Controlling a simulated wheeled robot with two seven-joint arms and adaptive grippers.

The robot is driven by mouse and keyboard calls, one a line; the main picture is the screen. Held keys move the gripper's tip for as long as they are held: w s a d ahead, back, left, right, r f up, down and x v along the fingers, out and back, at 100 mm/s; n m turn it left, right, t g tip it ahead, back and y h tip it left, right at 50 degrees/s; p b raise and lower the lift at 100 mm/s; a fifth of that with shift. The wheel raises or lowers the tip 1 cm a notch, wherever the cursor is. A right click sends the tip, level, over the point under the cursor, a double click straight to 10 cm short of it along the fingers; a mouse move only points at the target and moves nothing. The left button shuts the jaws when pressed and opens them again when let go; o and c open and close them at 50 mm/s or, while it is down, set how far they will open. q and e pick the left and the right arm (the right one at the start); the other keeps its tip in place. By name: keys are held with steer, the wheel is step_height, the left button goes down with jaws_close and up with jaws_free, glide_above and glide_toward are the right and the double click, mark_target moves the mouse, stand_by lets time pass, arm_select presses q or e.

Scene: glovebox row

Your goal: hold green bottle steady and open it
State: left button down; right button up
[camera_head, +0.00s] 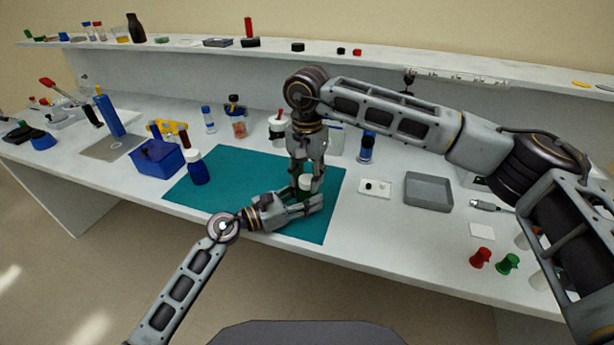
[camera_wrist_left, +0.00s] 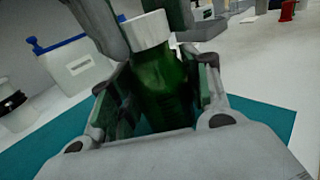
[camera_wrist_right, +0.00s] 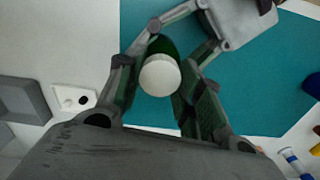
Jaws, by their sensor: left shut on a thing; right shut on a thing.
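The green bottle (camera_wrist_left: 165,85) stands upright on the teal mat (camera_head: 213,185), its white cap (camera_wrist_left: 148,30) on top. My left gripper (camera_head: 312,201) is shut on the bottle body from the side, low over the mat's front part. My right gripper (camera_head: 306,179) points down from above and is shut on the white cap, with a finger on either side of it. In the right wrist view the cap (camera_wrist_right: 160,75) lies between the fingers, with dark green glass (camera_wrist_right: 161,46) just behind it. In the head view the fingers hide most of the bottle.
A white plate with a black knob (camera_head: 375,188) and a grey tray (camera_head: 429,190) lie to the right.

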mark_target(307, 179)
steer(key=shift+r, duration=1.15)
stand_by(1.0)
steer(key=shift+r, duration=2)
arm_select(q)
steer(key=c, duration=0.6)
jaws_free()
steer(key=shift+a, duration=0.2)
steer(key=shift+v, duration=5.85)
